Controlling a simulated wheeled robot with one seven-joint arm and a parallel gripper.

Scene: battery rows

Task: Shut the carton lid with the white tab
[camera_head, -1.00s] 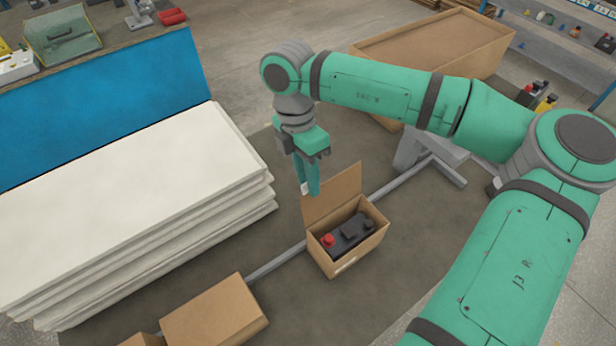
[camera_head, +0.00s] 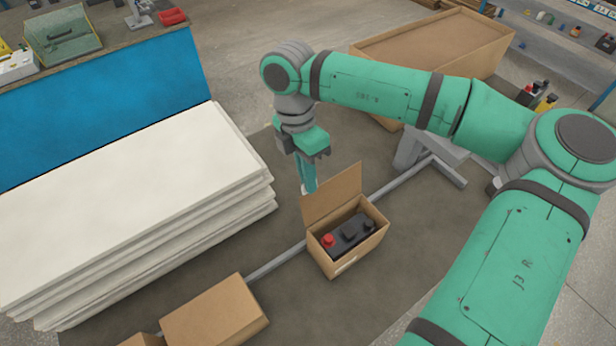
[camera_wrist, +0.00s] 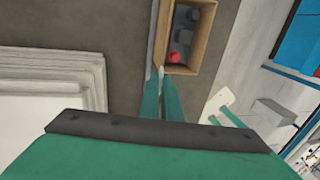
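The open carton (camera_head: 345,263) stands on the floor-level surface with a dark battery (camera_head: 350,232) with a red cap inside. Its lid (camera_head: 333,196) stands up from the far-left side. My gripper (camera_head: 308,187) is at the lid's upper left edge, pointing down. In the wrist view its fingers (camera_wrist: 164,76) are close together, with a small white piece, seemingly the white tab (camera_wrist: 161,72), between their tips beside the carton (camera_wrist: 179,69). The fingers appear shut on this tab. They hide most of it, and the lid is nearly edge-on in that view.
A closed carton (camera_head: 215,312) stands at the lower left along a grey rail (camera_head: 277,262). A stack of white panels (camera_head: 130,190) is on the left. A large brown crate (camera_head: 435,50) stands behind my arm.

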